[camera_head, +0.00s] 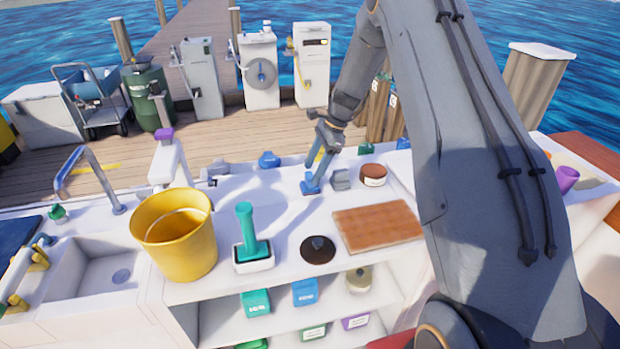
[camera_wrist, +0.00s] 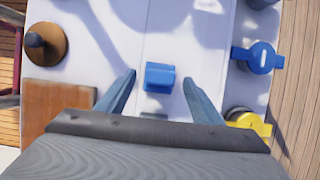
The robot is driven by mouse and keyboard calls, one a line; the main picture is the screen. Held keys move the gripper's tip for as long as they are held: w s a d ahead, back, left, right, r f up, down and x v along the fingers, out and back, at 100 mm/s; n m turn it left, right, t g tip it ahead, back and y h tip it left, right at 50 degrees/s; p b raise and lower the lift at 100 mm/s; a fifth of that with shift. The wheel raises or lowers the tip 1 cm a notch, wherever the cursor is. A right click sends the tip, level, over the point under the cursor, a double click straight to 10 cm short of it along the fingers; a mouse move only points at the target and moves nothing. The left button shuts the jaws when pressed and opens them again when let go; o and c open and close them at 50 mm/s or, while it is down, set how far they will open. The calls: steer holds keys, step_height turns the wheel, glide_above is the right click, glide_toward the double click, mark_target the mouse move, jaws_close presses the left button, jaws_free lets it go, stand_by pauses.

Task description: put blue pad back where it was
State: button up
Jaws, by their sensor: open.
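The blue pad (camera_wrist: 160,77) is a small blue block on the white counter. In the wrist view it lies between my gripper's two spread fingers, with a gap on each side. My gripper (camera_wrist: 158,92) is open and points down toward the counter. In the head view my gripper (camera_head: 318,168) reaches down behind the wooden board, and the blue pad (camera_head: 310,188) shows at its tips, partly covered by the fingers. I cannot tell how far the fingertips are above the counter.
A grey block (camera_head: 341,179) and a brown-topped round jar (camera_head: 373,175) stand close to the right. A blue-capped fitting (camera_head: 268,160) and a yellow fitting (camera_wrist: 250,122) line the far edge.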

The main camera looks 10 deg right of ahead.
steer(key=b+v, duration=0.2)
steer(key=v, duration=0.5)
steer(key=s+a+r+n+h, duration=0.1)
steer(key=s+a+n+h, duration=0.1)
steer(key=s+n, duration=0.7)
steer(key=s+a+r+n+t+h, duration=0.1)
steer(key=s+n, duration=0.8)
steer(key=s, duration=1.5)
steer(key=shift+a+h, duration=0.55)
steer(key=shift+h, duration=0.25)
steer(key=shift+d+r, duration=0.1)
steer(key=shift+r, duration=0.05)
